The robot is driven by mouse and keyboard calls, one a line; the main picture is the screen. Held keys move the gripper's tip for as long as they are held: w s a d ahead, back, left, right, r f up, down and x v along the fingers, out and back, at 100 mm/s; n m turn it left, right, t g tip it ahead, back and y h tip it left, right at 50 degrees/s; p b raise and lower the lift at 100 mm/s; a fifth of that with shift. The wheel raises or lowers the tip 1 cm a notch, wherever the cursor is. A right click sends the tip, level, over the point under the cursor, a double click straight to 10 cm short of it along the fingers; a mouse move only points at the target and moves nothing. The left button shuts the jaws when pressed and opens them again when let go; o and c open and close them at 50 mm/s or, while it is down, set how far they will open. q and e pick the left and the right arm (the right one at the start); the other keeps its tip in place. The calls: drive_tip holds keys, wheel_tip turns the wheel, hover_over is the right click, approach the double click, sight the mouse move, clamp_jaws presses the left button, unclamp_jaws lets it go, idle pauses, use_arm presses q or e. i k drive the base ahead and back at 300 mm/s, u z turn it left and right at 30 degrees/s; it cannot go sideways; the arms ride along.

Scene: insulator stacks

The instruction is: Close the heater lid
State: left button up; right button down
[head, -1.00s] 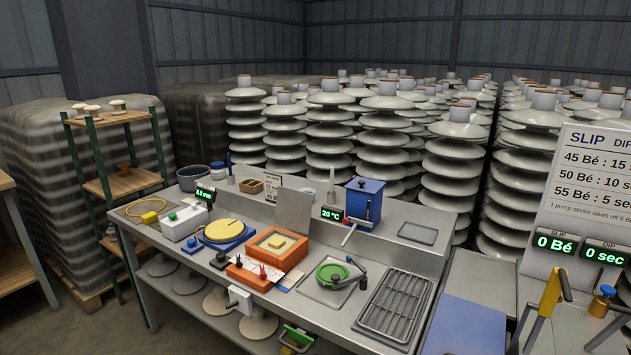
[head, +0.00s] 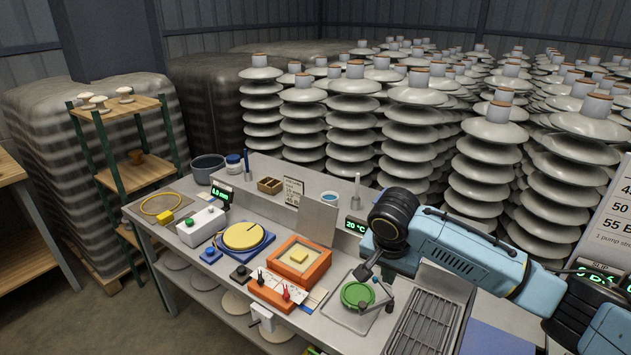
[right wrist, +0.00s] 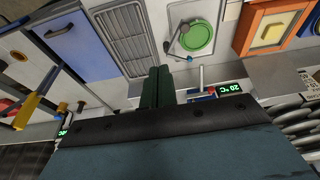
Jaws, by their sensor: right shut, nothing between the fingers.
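An orange box (head: 298,262) on the bench has an open top with a yellow block inside. A flat grey panel (head: 318,222) stands upright at its rear edge, like a raised lid. The box also shows at the top of the right wrist view (right wrist: 272,27), with the panel (right wrist: 264,72) below it. The frames do not label which thing is the heater. A "20 °C" display (head: 355,226) stands right of the panel. My right gripper (head: 364,272) is shut and empty, above the green round plate and right of the orange box. Its closed fingers (right wrist: 157,88) show in the wrist view. My left gripper is out of view.
Insulator stacks crowd behind the bench.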

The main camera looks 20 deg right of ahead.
sight(317, 220)
drive_tip(key=i, duration=1.5)
